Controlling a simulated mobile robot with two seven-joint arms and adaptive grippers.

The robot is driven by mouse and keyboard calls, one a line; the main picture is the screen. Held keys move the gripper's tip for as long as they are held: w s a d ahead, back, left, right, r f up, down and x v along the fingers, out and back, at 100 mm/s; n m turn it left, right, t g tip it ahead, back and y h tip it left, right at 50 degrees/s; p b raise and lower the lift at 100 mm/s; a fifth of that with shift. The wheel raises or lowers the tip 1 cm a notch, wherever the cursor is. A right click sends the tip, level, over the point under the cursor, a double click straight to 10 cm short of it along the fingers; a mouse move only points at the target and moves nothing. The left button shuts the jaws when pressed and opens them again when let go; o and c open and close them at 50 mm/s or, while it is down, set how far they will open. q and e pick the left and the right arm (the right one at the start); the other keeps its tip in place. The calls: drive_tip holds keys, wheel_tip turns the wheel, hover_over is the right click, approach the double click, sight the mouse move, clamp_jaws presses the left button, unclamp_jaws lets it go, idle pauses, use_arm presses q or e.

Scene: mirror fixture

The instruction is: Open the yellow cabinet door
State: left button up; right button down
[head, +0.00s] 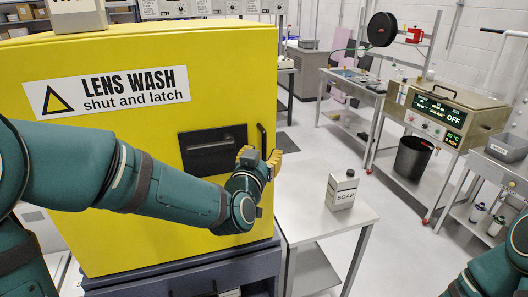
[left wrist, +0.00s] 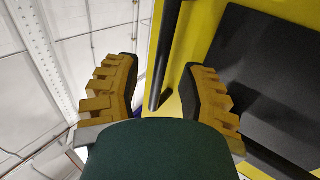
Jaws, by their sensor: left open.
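The yellow cabinet door (head: 120,222) fills the left of the head view and looks shut. It bears a "LENS WASH shut and latch" label (head: 107,90) and a black panel (head: 212,150). A black upright bar handle (head: 262,140) stands near the door's right edge. My left gripper (head: 261,160) is open at the handle's lower part. In the left wrist view the dark bar (left wrist: 165,55) lies between the two spread yellow fingers, with no clear contact. The bar's lower end shows there. Only part of my right arm shows at the lower right; its gripper is out of view.
A black bin (head: 412,157) and benches with equipment (head: 440,115) stand farther right. Open floor lies between them.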

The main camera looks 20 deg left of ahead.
use_arm(q)
drive_tip(key=shift+w, duration=0.7)
clamp_jaws()
drive_tip(key=shift+s, duration=0.1)
